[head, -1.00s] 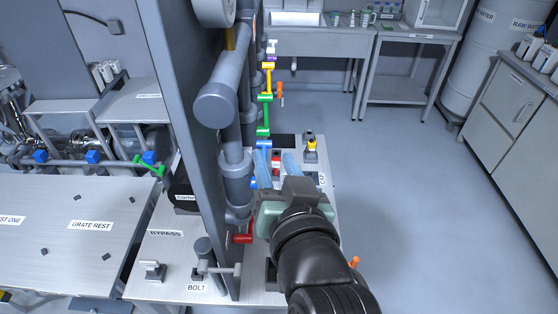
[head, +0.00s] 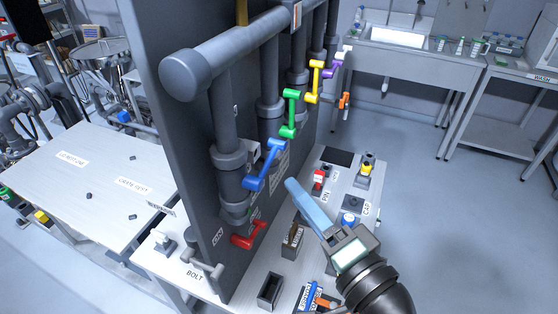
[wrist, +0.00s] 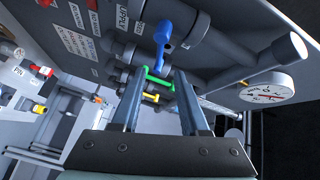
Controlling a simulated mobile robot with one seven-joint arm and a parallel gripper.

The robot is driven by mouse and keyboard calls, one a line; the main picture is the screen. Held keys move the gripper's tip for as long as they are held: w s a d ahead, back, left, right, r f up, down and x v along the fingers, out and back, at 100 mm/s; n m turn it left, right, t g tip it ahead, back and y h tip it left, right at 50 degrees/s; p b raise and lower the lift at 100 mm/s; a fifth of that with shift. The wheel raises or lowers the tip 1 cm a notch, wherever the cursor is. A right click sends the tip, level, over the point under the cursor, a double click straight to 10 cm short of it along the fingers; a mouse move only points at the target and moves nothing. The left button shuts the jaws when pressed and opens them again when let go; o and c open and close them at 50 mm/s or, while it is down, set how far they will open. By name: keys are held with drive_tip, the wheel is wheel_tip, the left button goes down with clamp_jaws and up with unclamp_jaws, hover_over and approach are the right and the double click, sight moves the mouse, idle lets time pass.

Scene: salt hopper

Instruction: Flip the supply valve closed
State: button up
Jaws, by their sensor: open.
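Several colored valve handles line the pipes on the grey panel. The blue handle (head: 265,165) is nearest me, then the green handle (head: 290,113) and the yellow handle (head: 314,82). In the wrist view, the blue handle (wrist: 162,38) is just beyond and above the fingertips, near a label reading SUPPLY (wrist: 122,15). The green handle (wrist: 155,78) shows between the fingers, farther off. I cannot be sure which handle that label marks. My gripper (head: 293,185) is open and empty, right of the blue handle and apart from it.
A red handle (head: 249,235) sits low on the panel. The bench below holds a red-topped pin (head: 318,181), a yellow-topped part (head: 366,168) and a dark open box (head: 270,290). A round gauge (wrist: 268,90) shows at right in the wrist view. Open floor lies to the right.

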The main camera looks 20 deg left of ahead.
drive_tip(key=p+x, duration=0.2)
drive_tip(key=x, duration=0.6)
drive_tip(key=shift+w, duration=0.2)
clamp_jaws()
idle(1.1)
